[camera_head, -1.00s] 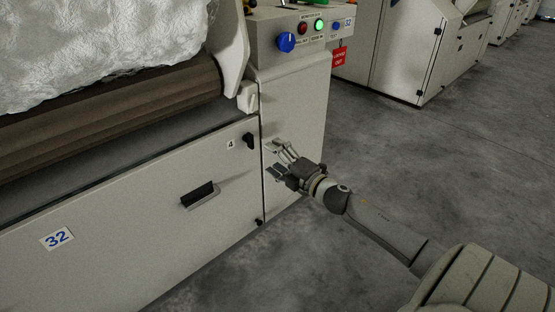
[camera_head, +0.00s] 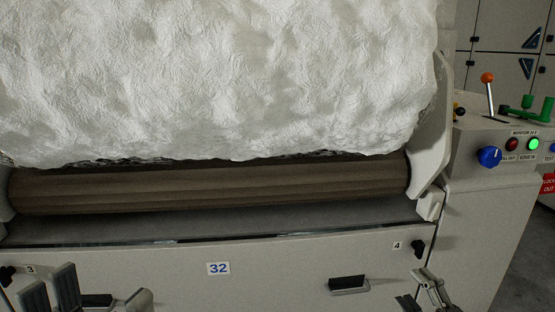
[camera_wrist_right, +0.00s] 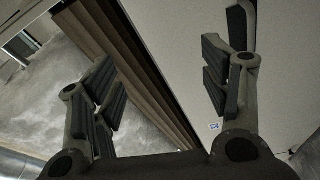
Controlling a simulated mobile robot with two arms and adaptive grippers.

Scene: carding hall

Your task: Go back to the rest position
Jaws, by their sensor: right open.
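My right gripper (camera_head: 418,290) is at the bottom edge of the head view, in front of the machine's lower panel and below the black latch marked 4. Its fingers are apart and nothing shows between them. In the right wrist view the open gripper (camera_wrist_right: 163,85) has its dark-padded fingers on either side, with a brown roller and pale panel behind. Parts of my left gripper (camera_head: 68,288) show at the bottom left corner of the head view, cut off by the edge. Its opening cannot be judged.
A carding machine panel (camera_head: 270,265) numbered 32 fills the front, with a black handle (camera_head: 348,284). Above are a brown roller (camera_head: 210,189) and white fibre (camera_head: 220,70). A control box (camera_head: 500,172) with a blue knob (camera_head: 489,157) stands right. Grey floor (camera_head: 525,265) shows at lower right.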

